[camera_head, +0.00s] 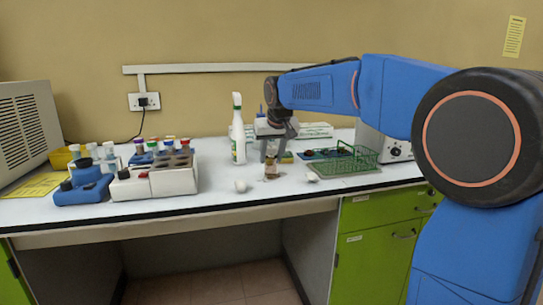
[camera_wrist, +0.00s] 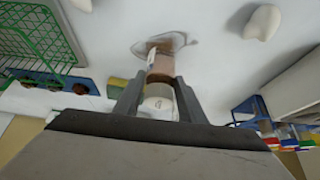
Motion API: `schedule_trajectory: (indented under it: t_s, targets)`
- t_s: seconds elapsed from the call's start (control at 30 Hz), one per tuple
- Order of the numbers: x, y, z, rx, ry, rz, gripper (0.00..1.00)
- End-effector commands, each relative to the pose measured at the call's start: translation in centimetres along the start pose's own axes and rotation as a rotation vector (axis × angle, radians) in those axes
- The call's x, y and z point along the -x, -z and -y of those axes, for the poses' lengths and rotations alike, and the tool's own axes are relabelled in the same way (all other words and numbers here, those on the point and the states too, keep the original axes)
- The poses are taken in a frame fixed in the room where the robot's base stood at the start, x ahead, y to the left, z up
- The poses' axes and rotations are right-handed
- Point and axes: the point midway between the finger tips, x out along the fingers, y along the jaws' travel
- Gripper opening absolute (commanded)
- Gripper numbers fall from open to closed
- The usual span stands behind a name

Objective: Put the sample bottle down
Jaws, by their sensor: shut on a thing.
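The sample bottle (camera_head: 270,170) is small, with a brownish body and a pale top. In the wrist view the bottle (camera_wrist: 162,66) sits between the two dark fingers, its white top nearest the camera. My gripper (camera_wrist: 160,82) is shut on it; in the head view the gripper (camera_head: 271,155) points down over the white bench (camera_head: 215,195). The bottle looks upright, with its base at or very close to the bench top. I cannot tell whether it touches. A clear, shiny patch (camera_wrist: 188,42) shows around its base in the wrist view.
A green wire rack (camera_head: 352,160) stands to the right and a white spray bottle (camera_head: 238,135) behind left. Small white pieces lie at left (camera_head: 240,186) and right (camera_head: 312,178) of the bottle. Vial racks (camera_head: 160,180) fill the left. The front strip of bench is clear.

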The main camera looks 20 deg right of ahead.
Motion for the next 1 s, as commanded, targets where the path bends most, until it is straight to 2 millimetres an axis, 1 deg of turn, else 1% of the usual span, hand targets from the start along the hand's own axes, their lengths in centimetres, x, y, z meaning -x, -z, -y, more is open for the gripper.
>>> schedule_trajectory:
  t_s: [0.27, 0.3, 0.37, 0.67, 0.77, 0.87, 1.0]
  targets:
    - [-0.1, 0.0, 0.0, 0.0, 0.0, -0.001, 0.08]
    - [-0.1, -0.1, 0.0, 0.0, 0.0, -0.001, 0.41]
    - [-0.1, -0.1, 0.0, 0.0, 0.0, -0.001, 0.55]
    - [-0.1, 0.0, 0.0, 0.0, 0.0, -0.001, 0.55]
    - [0.4, 0.1, 0.0, 0.0, 0.0, -0.002, 0.55]
    - [1.5, 0.1, 0.0, 0.0, 0.0, -0.003, 0.55]
    - [4.0, 0.1, 0.0, 0.001, 0.001, -0.004, 0.55]
